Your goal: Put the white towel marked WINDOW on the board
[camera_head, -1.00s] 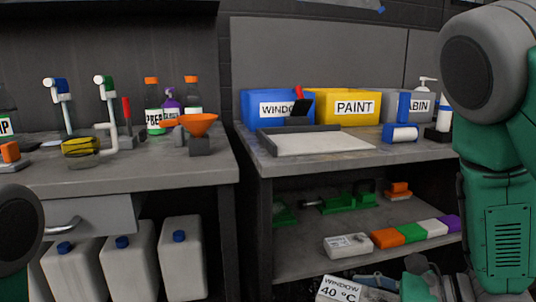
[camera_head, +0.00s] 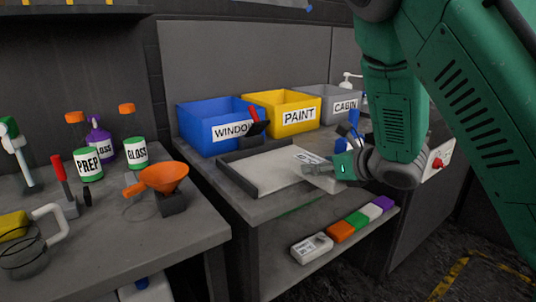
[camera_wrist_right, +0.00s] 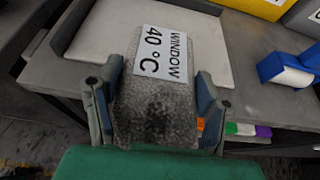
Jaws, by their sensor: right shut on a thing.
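The white towel (camera_head: 322,181) with a label is in my right gripper (camera_head: 345,168), at the front right edge of the board. In the right wrist view the towel (camera_wrist_right: 155,100) looks greyish, and its label reads WINDOW 40 °C. The right gripper's fingers (camera_wrist_right: 158,108) press on both sides of it. The board (camera_head: 262,172) is a pale flat slab with dark raised rims, on the right bench. It also shows behind the towel in the wrist view (camera_wrist_right: 105,35). The towel's far end overlaps the board in view; I cannot tell whether they touch. My left gripper is out of view.
Blue WINDOW (camera_head: 205,132), yellow PAINT (camera_head: 270,122) and grey CABIN bins stand behind the board. A red-handled tool (camera_head: 254,123) stands at the blue bin. Blue items lie right of the board. Another labelled white block (camera_head: 311,248) and coloured blocks lie on the shelf below.

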